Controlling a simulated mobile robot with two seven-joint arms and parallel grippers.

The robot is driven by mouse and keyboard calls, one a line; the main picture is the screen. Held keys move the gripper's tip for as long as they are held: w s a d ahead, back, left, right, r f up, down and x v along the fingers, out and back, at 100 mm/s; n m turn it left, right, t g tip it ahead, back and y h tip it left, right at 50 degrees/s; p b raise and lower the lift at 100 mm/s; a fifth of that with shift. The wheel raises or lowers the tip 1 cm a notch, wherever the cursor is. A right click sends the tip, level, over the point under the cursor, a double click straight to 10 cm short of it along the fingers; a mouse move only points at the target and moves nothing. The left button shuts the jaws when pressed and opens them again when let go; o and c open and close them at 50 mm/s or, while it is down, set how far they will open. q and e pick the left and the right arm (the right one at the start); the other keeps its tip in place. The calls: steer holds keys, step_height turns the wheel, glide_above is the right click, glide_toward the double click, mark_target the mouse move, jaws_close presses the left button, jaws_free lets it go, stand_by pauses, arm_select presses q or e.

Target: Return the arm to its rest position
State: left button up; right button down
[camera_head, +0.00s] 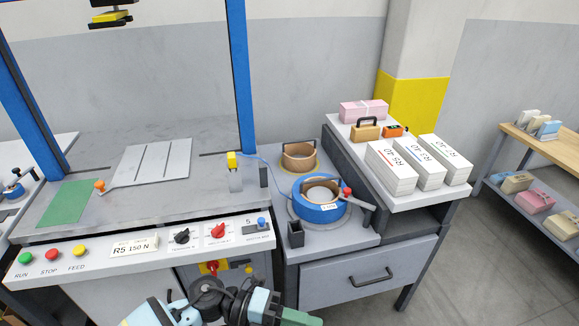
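Part of one of my arms shows at the bottom edge, left of centre, as light blue and black links in front of the machine's lower cabinet. No gripper fingers can be made out on it. I cannot tell which arm it is. Neither of my grippers is clearly in view, so I cannot see what they hold, if anything. A green piece (301,317) shows at the bottom edge beside the arm; I cannot tell what it is.
A control panel (140,257) with buttons and knobs runs along the machine's front. To its right, a blue strap reel (319,206) sits above a grey drawer (367,272). Paper stacks (391,166) lie on a right-hand table. A shelf unit (547,145) stands farther right, past open floor.

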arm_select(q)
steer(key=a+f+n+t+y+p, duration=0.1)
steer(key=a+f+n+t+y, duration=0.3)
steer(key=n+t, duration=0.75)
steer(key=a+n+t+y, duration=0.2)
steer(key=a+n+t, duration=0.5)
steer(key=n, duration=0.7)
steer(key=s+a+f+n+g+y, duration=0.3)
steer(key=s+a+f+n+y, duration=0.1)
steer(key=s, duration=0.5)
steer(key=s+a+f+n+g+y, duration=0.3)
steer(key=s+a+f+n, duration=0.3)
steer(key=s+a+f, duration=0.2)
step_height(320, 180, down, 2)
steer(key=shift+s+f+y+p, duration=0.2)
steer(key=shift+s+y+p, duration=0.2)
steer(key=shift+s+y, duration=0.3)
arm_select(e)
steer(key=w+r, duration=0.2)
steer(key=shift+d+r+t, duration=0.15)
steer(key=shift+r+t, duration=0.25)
